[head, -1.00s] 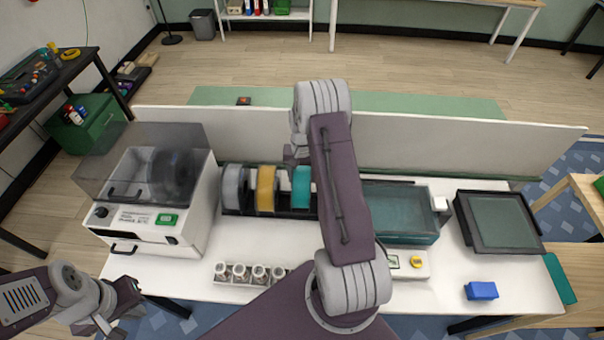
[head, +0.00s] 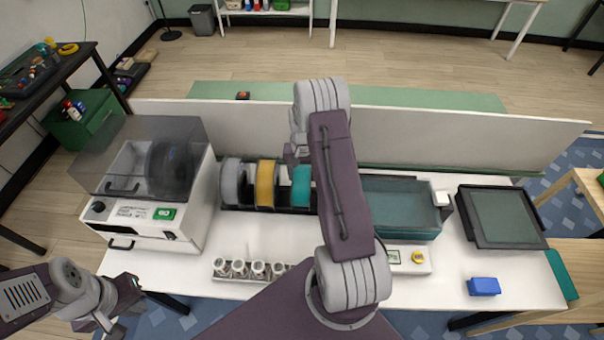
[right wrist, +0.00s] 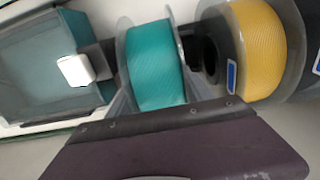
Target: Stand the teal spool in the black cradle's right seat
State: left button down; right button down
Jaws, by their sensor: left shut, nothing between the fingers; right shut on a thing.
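The teal spool (head: 301,186) is upright at the right end of the spool row, at the right part of the black cradle (head: 285,208). It also shows large in the right wrist view (right wrist: 155,75). My right gripper (head: 300,160) is shut on the teal spool from above; its fingertips are mostly hidden by my arm and the spool. I cannot tell whether the spool's bottom touches the seat. A yellow spool (head: 266,186) and a grey spool (head: 232,183) stand to its left in the cradle. My left gripper (head: 106,324) is shut and empty at the lower left.
A white machine with a clear lid (head: 150,190) stands left of the cradle, and a teal tank (head: 400,208) to the right. Several small jars (head: 240,268) stand in front. A low white panel (head: 450,140) runs behind. A blue block (head: 483,286) lies front right.

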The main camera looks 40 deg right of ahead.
jog(key=shift+c, duration=2.3)
grip_release()
jog(key=shift+o, duration=0.5)
jog(key=shift+r, duration=0.35)
notch_tip(320, 180, up, 8)
jog(key=shift+r+b, duration=0.25)
jog(key=shift+b, duration=0.5)
jog(key=shift+a, duration=0.1)
